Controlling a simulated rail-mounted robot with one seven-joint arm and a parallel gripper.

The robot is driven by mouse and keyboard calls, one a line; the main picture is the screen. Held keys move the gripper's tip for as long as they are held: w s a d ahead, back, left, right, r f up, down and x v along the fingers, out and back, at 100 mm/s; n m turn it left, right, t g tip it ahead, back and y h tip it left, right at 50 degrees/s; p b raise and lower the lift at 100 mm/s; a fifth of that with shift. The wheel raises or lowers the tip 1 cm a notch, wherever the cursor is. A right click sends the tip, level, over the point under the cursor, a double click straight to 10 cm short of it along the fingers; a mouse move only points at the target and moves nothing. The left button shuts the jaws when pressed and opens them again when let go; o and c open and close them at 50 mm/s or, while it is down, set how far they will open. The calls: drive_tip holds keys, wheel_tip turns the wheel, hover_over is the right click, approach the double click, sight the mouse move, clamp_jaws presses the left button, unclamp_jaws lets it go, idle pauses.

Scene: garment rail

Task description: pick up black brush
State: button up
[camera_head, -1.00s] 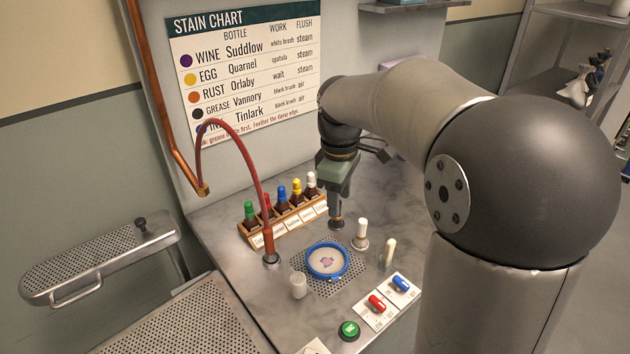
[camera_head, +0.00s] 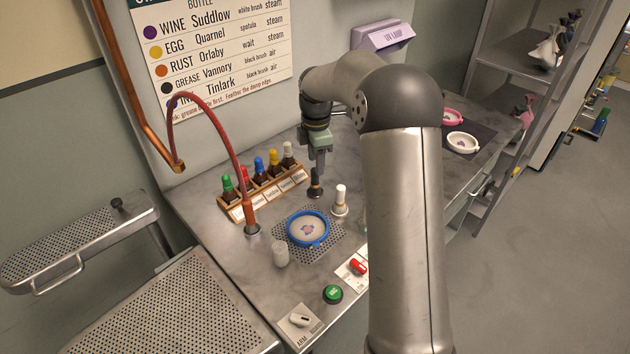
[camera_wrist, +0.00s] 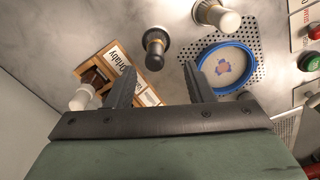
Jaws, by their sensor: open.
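The black brush (camera_head: 315,184) stands upright on the steel worktop, between the bottle rack and the white brush. In the wrist view the black brush (camera_wrist: 154,48) shows from above, ahead of the fingertips and roughly between their lines, with clear space around it. My gripper (camera_head: 318,166) is just above the black brush in the head view. In the wrist view my gripper (camera_wrist: 158,76) has its two fingers apart and nothing between them.
The white brush (camera_head: 340,200) stands close to the right. A blue hoop with stained cloth (camera_head: 307,228) lies in front. The bottle rack (camera_head: 237,212) is to the left. A small cup (camera_head: 281,254), green button (camera_head: 333,293) and red switch (camera_head: 358,267) are nearer the front.

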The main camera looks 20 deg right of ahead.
sight(315, 176)
drive_tip(key=shift+w+f+p, duration=0.15)
drive_tip(key=shift+f+p, duration=0.25)
drive_tip(key=shift+f, duration=1.3)
drive_tip(key=shift+w+f+p, duration=0.15)
drive_tip(key=shift+f+p, duration=0.2)
drive_tip(key=shift+f, duration=1.35)
clamp_jaws()
